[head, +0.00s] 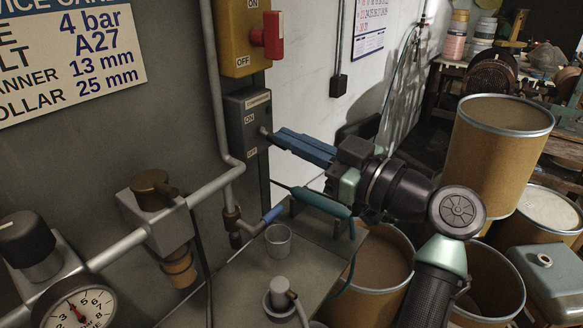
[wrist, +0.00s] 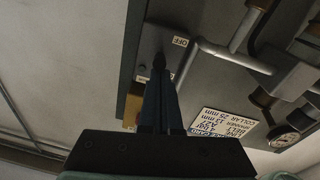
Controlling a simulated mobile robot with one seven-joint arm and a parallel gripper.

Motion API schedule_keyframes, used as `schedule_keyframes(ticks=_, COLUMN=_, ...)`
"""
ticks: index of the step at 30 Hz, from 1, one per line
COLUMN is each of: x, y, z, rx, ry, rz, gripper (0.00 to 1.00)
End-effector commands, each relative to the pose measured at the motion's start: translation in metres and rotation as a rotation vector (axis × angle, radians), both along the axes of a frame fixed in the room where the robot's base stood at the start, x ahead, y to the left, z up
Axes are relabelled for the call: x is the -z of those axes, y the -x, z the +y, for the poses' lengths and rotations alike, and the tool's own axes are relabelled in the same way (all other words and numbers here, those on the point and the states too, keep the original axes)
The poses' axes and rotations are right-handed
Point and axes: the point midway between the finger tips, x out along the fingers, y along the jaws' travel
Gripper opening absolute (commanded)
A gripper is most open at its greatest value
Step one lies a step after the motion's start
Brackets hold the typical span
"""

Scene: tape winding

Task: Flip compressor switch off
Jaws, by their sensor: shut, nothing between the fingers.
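The compressor switch (head: 251,135) is a dark grey box on the panel, with an ON label above and an OFF label below. Its small dark lever (head: 264,131) sticks out toward my gripper. I cannot tell clearly which way it is set. My gripper (head: 279,139) has long blue fingers, closed together and empty, with the tips at the lever; I cannot tell whether they touch. In the wrist view, upside down, the fingertips (wrist: 159,73) lie over the grey switch box (wrist: 149,42) beside the OFF label. They hide part of its face and lever.
A yellow box with a red handle (head: 273,36) sits just above the switch. A grey pipe (head: 217,100) runs close on its left. Below are a bench with a clear cup (head: 278,241) and a teal-handled tool (head: 320,203). Cardboard drums (head: 497,140) stand at right.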

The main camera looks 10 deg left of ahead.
Motion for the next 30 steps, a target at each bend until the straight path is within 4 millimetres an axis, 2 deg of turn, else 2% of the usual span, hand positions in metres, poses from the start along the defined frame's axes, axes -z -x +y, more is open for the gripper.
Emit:
schedule_keyframes(ticks=1, x=0.0124, y=0.0000, z=0.0004, rx=-0.001, ry=-0.027, rz=-0.012, gripper=0.00)
schedule_keyframes(ticks=6, x=0.0160, y=0.0002, z=0.0005, rx=-0.001, ry=-0.108, rz=-0.045, gripper=0.00)
schedule_keyframes(ticks=30, x=0.0181, y=-0.0005, z=0.0007, rx=0.000, ry=-0.106, rz=-0.044, gripper=0.00)
